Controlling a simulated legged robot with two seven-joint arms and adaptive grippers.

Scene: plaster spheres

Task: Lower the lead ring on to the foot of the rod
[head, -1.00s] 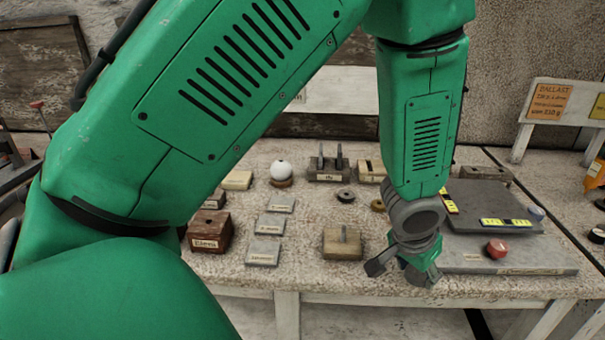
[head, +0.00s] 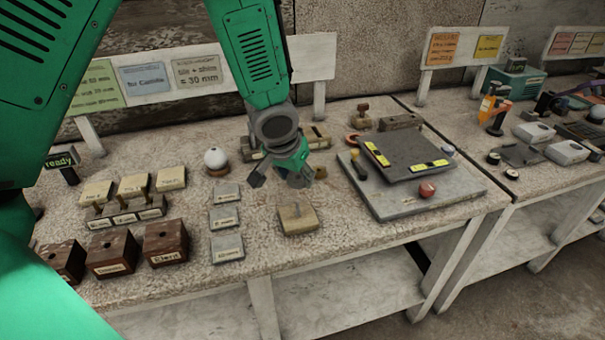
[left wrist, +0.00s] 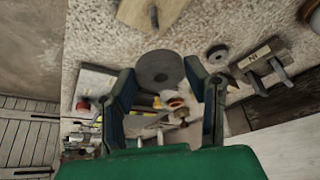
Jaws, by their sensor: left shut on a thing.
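My left gripper (head: 285,178) hangs over the bench, behind and above the wooden foot (head: 298,219) with its short upright rod (head: 296,208). In the left wrist view the two fingers of my left gripper (left wrist: 160,74) are shut on the lead ring (left wrist: 158,64), a flat grey disc with a small centre hole. The wooden foot (left wrist: 135,12) and dark rod (left wrist: 153,16) show at the top of that view, apart from the ring. In the head view the ring is hidden or too small to tell. My right gripper is not in view.
A white sphere (head: 216,160) on a brown stand and several grey plates (head: 225,217) lie left of the foot. A dark raised plate (head: 405,152) with yellow levels stands on a grey base (head: 385,209) to the right. A small dark ring (left wrist: 217,53) lies on the bench.

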